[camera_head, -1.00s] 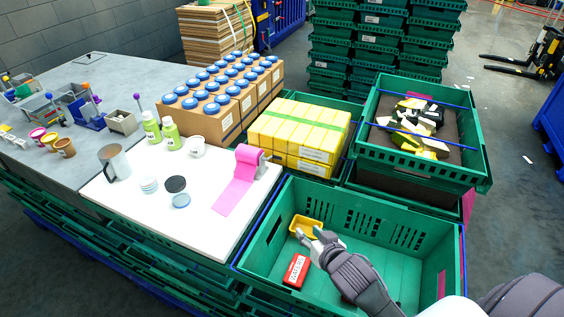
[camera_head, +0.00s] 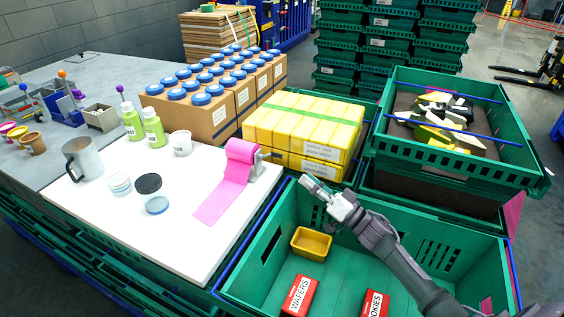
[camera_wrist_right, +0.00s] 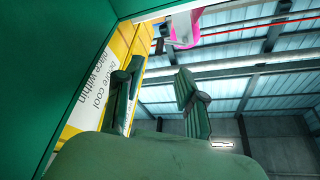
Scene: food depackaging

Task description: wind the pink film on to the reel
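The pink film (camera_head: 222,195) lies as a flat strip on the white board, and its far end curves up over a reel on a grey stand (camera_head: 267,171) at the board's right edge. Pink film (camera_wrist_right: 188,27) and part of the stand also show at the top of the right wrist view. My right gripper (camera_head: 311,186) is raised above the far wall of the green crate, to the right of the stand and apart from it. In the right wrist view its fingers (camera_wrist_right: 155,95) are spread with nothing between them. My left gripper is out of view.
The white board (camera_head: 120,225) also holds a grey mug (camera_head: 83,158), jars and green bottles. Yellow boxes (camera_head: 300,125) stand behind the reel. The green crate (camera_head: 420,240) below my arm holds a yellow tray (camera_head: 311,242) and red boxes (camera_head: 300,296).

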